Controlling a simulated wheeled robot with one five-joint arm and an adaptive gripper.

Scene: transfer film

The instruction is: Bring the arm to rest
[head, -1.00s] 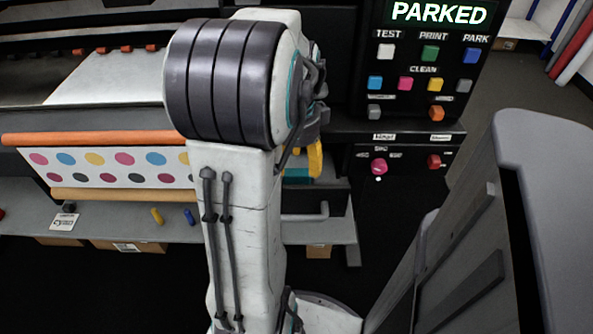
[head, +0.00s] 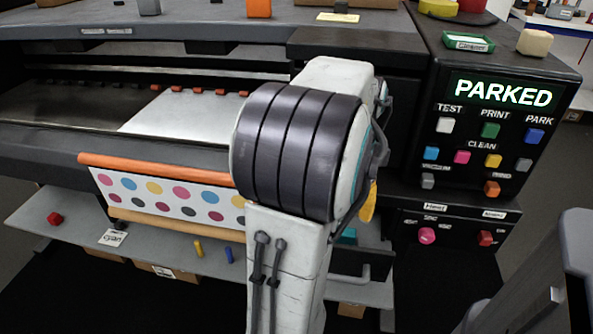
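My arm stands upright in the middle of the head view, with its dark ribbed joint in front of the printer. My gripper is not clearly visible; the arm's own links hide what lies behind them. A small yellow part (head: 369,203) shows just right of the arm, mostly hidden, and I cannot tell what it belongs to. The printer's control panel (head: 470,118) at the right has a lit display (head: 503,94) reading PARKED.
A dotted print (head: 165,194) hangs at the printer front below an orange bar (head: 140,166). Several blocks and a green tray (head: 468,42) sit on top.

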